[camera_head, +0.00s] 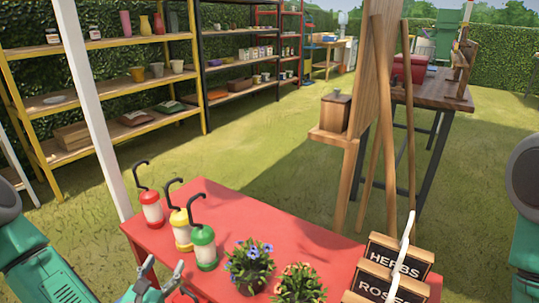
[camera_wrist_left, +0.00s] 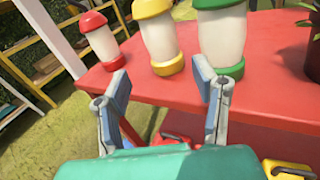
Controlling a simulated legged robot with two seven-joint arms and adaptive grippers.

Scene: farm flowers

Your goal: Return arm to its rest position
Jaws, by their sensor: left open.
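My left gripper (camera_head: 163,279) is at the bottom of the head view, at the near left edge of the red table (camera_head: 310,238). In the left wrist view its two fingers (camera_wrist_left: 162,95) stand wide apart with nothing between them. Beyond the fingertips on the table stand three lantern-like feeders with black hooks: a red one (camera_head: 150,208), a yellow one (camera_head: 181,228) and a green one (camera_head: 203,246). They stand upright and apart from the fingers. My right gripper is not in view; only part of my right arm shows at the right edge.
Two potted flower plants, blue (camera_head: 249,265) and orange (camera_head: 299,284), stand on the table right of the feeders. HERBS (camera_head: 398,258) and ROSES signs stand at its right end. A white post (camera_head: 92,110) rises behind the left edge.

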